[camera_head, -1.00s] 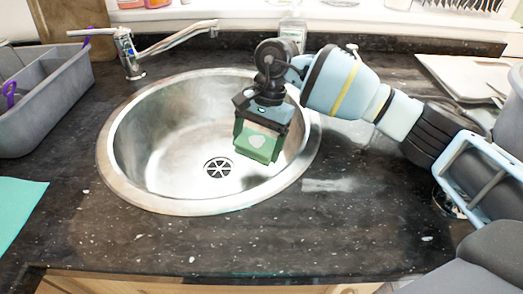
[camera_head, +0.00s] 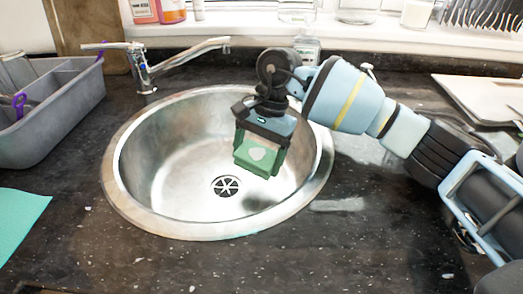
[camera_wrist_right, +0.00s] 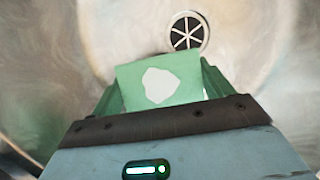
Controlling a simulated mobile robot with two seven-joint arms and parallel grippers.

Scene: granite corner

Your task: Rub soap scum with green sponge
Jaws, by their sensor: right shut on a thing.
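My right gripper (camera_head: 257,158) is shut on the green sponge (camera_head: 243,156) and holds it over the right part of the round steel sink (camera_head: 160,205). The sponge has a whitish patch on its face. In the right wrist view the sponge (camera_wrist_right: 190,88) sits between the green fingers, with the drain beyond it. The sponge appears apart from the sink's surface. A pale streak (camera_head: 338,205) lies on the dark counter right of the sink; I cannot tell whether it is the soap scum. My left gripper is not in view.
A tap (camera_head: 145,72) stands behind the sink. A grey caddy (camera_head: 62,115) is at the left, with a teal cloth (camera_head: 18,225) in front of it. A clear bottle (camera_head: 308,48) stands behind my gripper. Pale boards (camera_head: 480,97) lie at the right. The front counter is clear.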

